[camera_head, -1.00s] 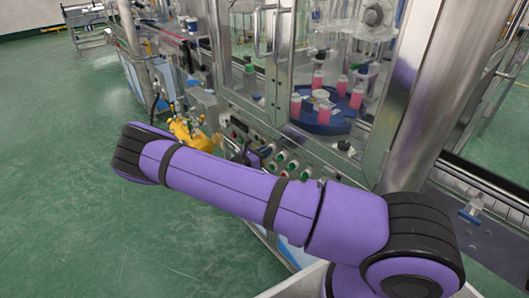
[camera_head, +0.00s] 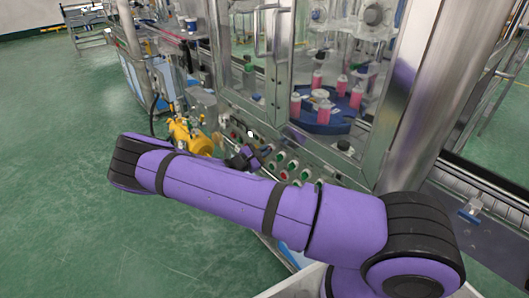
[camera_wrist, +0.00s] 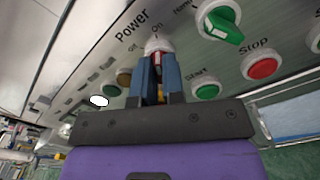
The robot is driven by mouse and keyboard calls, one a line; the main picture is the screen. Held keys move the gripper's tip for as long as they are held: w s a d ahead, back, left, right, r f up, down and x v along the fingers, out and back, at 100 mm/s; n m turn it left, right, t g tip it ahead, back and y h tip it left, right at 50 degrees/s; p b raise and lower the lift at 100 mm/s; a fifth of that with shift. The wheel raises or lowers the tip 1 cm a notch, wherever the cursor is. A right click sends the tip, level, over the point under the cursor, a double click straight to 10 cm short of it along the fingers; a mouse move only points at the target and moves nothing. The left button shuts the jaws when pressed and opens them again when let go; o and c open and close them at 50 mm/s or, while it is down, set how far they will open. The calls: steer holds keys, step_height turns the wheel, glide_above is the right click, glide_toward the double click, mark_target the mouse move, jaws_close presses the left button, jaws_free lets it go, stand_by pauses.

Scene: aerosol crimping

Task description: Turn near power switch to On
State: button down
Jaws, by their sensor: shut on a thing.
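The near power switch (camera_wrist: 158,46) is a knob with a white collar on the metal panel, under the printed word "Power" and its position labels, with "On" at its upper right. My gripper (camera_wrist: 158,62) is shut on this knob with its two blue fingers, in the wrist view. The fingers cover most of the knob, so I cannot tell which label it points to. In the head view my gripper (camera_head: 243,158) is small and dark against the panel, partly behind my arm, and the switch is hidden.
Beside the switch are a green selector (camera_wrist: 222,22), a green Start button (camera_wrist: 207,91) and a red Stop button (camera_wrist: 262,68). A white lamp (camera_wrist: 99,101) is bright at left. A yellow machine part (camera_head: 190,136) stands left of the panel.

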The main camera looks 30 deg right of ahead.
stand_by(0.4)
steer(key=c, duration=1.2)
jaws_free()
steer(key=a, duration=0.3)
steer(key=s+a, duration=0.1)
steer(key=a, duration=0.3)
steer(key=s+a, duration=0.1)
steer(key=a, duration=0.2)
steer(key=shift+a, duration=0.35)
